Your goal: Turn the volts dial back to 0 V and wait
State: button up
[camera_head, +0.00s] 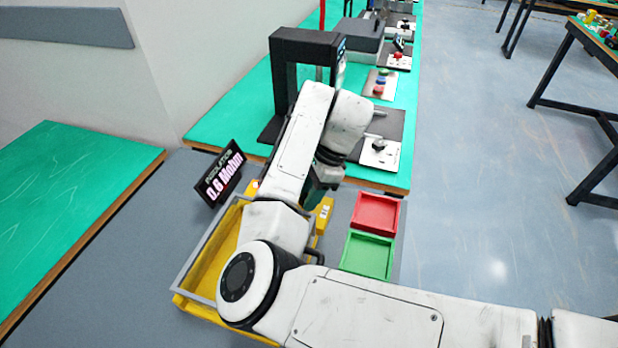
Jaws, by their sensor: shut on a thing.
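A dark display (220,177) at the left reads 0.6 Mohm in lit digits. A yellow unit (323,214) shows in part behind my forearm, to the right of the display. My gripper (322,186) points down just above this unit, below my white wrist. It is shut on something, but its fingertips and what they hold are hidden. The volts dial and its pointer cannot be made out.
A yellow tray with a grey rim (192,261) lies under my arm. A red tray (376,213) and a green tray (368,256) stand to the right. Behind are a black gantry frame (284,85) and a panel with a knob (380,154). Open floor lies at the right.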

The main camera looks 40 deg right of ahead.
jog(key=n+p, duration=0.1)
jog(key=p, duration=0.1)
jog(key=n+g+p, duration=0.1)
jog(key=n, duration=0.1)
jog(key=n+p, duration=0.1)
jog(key=p, duration=0.1)
jog(key=shift+d+r+n+g+p, duration=0.1)
jog(key=shift+r+n+g+p, duration=0.2)
jog(key=shift+n+g, duration=0.1)
jog(key=n+g+p, duration=0.1)
jog(key=n+p, duration=0.2)
jog(key=shift+w+f+n, duration=0.1)
jog(key=shift+n, duration=0.2)
jog(key=n+g+p, duration=0.1)
jog(key=n, duration=0.1)
jog(key=n+g+h+p, duration=0.1)
jog(key=n, duration=0.2)
jog(key=shift+w+f+p, duration=0.1)
jog(key=shift+p, duration=0.3)
jog(key=shift+w+a+n+g+h+p, duration=0.1)
jog(key=shift+n+g+h+p, duration=0.2)
jog(key=shift+n, duration=0.85)
jog(key=shift+w+a+n+g+h+p, duration=0.15)
jog(key=shift+n+h+p, duration=0.25)
jog(key=shift+n, duration=0.75)
jog(key=shift+s, duration=0.1)
jog(key=o, duration=1.1)
